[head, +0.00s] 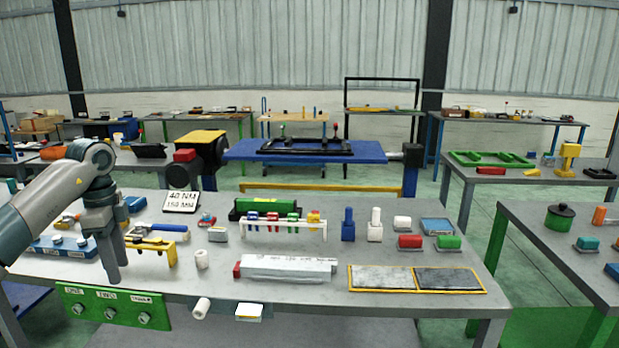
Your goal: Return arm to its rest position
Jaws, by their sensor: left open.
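My left arm (52,203) comes in from the left edge. My left gripper (115,262) points down over the left part of the grey workbench (330,218), with its fingers open and no object seen between them. From this angle I cannot tell whether the fingertips are clear of the bench top. My right arm and gripper are not in view.
A green panel (113,306) hangs at the front edge. A black frame (293,146) lies on a blue platform behind.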

